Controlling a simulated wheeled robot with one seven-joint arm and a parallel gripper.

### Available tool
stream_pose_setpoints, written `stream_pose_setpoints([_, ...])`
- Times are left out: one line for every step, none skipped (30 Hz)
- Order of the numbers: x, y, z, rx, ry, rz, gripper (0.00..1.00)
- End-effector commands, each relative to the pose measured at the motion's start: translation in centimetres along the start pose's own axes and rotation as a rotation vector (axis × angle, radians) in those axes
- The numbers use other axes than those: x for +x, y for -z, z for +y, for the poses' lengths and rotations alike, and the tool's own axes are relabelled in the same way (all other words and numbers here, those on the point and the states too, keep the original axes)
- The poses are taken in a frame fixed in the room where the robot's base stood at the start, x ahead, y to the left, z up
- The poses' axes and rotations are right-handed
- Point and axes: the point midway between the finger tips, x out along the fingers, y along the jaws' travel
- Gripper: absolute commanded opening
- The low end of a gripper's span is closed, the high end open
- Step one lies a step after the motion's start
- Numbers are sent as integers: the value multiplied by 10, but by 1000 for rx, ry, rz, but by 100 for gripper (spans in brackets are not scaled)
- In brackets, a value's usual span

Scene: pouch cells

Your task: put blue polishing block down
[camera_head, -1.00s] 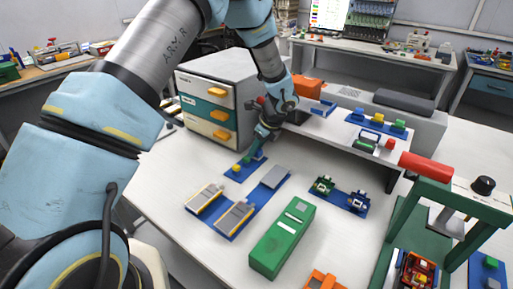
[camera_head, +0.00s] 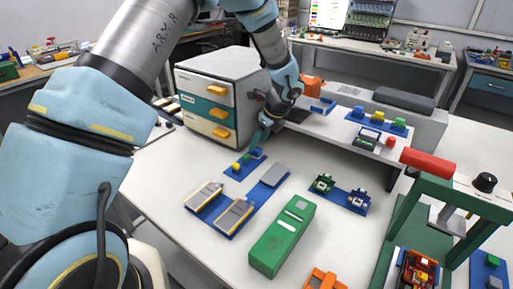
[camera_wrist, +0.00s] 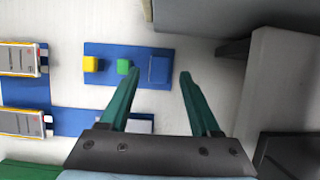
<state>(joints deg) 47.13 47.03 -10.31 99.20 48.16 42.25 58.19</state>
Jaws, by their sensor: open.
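The blue polishing block (camera_wrist: 159,70) lies at the right end of a small blue mat (camera_wrist: 105,49) in the wrist view, beside a green block (camera_wrist: 123,67) and a yellow block (camera_wrist: 90,64). In the head view the blue block (camera_head: 256,152) sits at the far end of that row. My gripper (camera_wrist: 158,76) is open and empty. In the head view my gripper (camera_head: 262,138) is just above and beyond the mat, apart from the block.
Pouch cells (camera_head: 234,216) lie on a larger blue mat in front. A drawer cabinet (camera_head: 203,95) stands behind left, and a raised shelf (camera_head: 335,128) behind right. A green case (camera_head: 283,240) lies nearer. White table is clear between them.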

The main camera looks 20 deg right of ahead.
Motion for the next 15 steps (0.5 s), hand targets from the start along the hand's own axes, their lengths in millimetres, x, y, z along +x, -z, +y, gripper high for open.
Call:
stream_pose_setpoints([-11,0,-2,-2,6,-1,64])
stream_pose_setpoints([-17,0,-1,-2,5,-1,64])
stream_pose_setpoints([-26,0,-1,-1,5,-1,64])
stream_pose_setpoints([-32,0,-1,-1,5,-1,64])
stream_pose_setpoints([-38,0,-1,-2,4,-1,64])
stream_pose_setpoints([-46,0,-1,-2,5,0,64])
stream_pose_setpoints([-52,0,-1,-1,4,-1,64])
stream_pose_setpoints([-57,0,-1,-1,4,-1,64])
stream_pose_setpoints([-63,0,-1,-2,4,0,64])
stream_pose_setpoints([-67,0,-1,-2,2,-1,64])
stream_pose_setpoints([-71,0,-1,-2,3,-1,64])
stream_pose_setpoints([-76,0,-1,-1,3,-1,64])
stream_pose_setpoints([-78,0,-1,0,2,-1,64])
stream_pose_setpoints([-80,0,0,0,1,0,64])
stream_pose_setpoints([-82,0,0,0,0,0,64])
